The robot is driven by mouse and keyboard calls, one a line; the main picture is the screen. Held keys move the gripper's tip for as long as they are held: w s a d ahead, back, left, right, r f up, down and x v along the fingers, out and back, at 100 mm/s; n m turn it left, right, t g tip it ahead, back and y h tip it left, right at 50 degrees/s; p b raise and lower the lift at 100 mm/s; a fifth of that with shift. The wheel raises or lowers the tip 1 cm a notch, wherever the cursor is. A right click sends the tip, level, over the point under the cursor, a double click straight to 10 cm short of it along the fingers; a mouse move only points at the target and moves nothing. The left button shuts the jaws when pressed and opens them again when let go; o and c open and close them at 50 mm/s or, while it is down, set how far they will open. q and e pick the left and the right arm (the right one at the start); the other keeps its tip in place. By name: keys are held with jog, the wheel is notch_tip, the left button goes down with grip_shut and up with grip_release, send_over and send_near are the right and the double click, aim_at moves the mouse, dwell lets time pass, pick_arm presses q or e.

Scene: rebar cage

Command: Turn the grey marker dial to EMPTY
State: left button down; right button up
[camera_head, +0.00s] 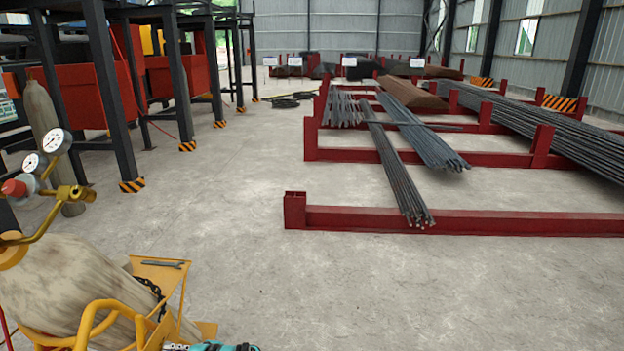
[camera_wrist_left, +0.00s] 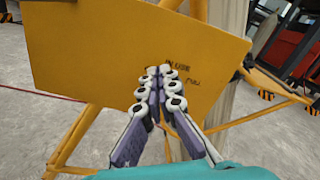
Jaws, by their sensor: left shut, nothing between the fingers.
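In the left wrist view, my left gripper (camera_wrist_left: 162,76) is shut and empty, its fingertips together in front of a yellow plate (camera_wrist_left: 90,50). Small dark lettering shows on the plate just beyond and to the right of the fingertips, too small to read surely. I cannot make out the grey marker dial; the fingers cover part of the plate. I cannot tell whether the fingertips touch the plate. My right gripper is in neither view.
A yellow cylinder cart (camera_head: 152,270) holds a worn gas cylinder (camera_head: 65,285), with pressure gauges (camera_head: 57,141) above it. Red racks (camera_head: 480,222) with rebar bundles (camera_head: 395,175) stand ahead right. The concrete floor between is clear.

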pick_arm(q)
jog(key=shift+s+f, duration=0.2)
jog(key=shift+s+r, duration=0.2)
jog(key=shift+s, duration=0.05)
jog(key=d, duration=0.6)
jog(key=shift+s, duration=0.3)
